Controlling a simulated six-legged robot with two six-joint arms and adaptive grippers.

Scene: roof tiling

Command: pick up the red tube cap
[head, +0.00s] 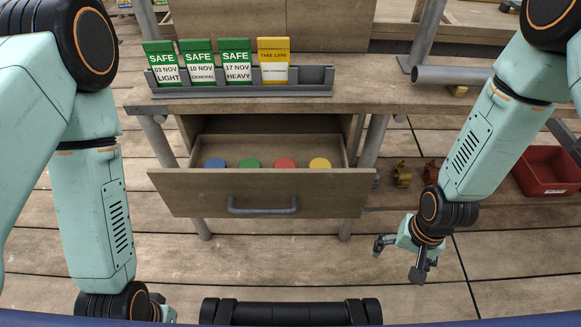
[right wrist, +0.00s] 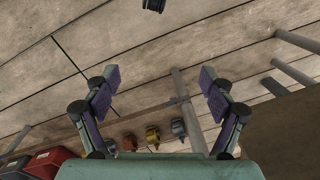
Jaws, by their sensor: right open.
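The red tube cap (head: 285,163) sits in the open drawer (head: 262,194) in the head view, between a green cap (head: 249,164) and a yellow cap (head: 320,164). A blue cap (head: 214,164) is at the left end of the row. The drawer front hides their lower parts. My right gripper (head: 398,262) is to the right of the drawer and apart from it, over the plank floor. It is open and empty, and its spread fingers show in the right wrist view (right wrist: 157,100). Of my left arm, the wrist shows at the bottom left, but its fingers are out of the frame.
The drawer has a grey handle (head: 262,207) and hangs under a bench top (head: 230,106) bearing a rack (head: 300,90) of tags. Scaffold pipes stand beside the drawer. Orange-brown fittings (head: 402,175) and a red bin (head: 548,172) are on the right. The floor before the drawer is clear.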

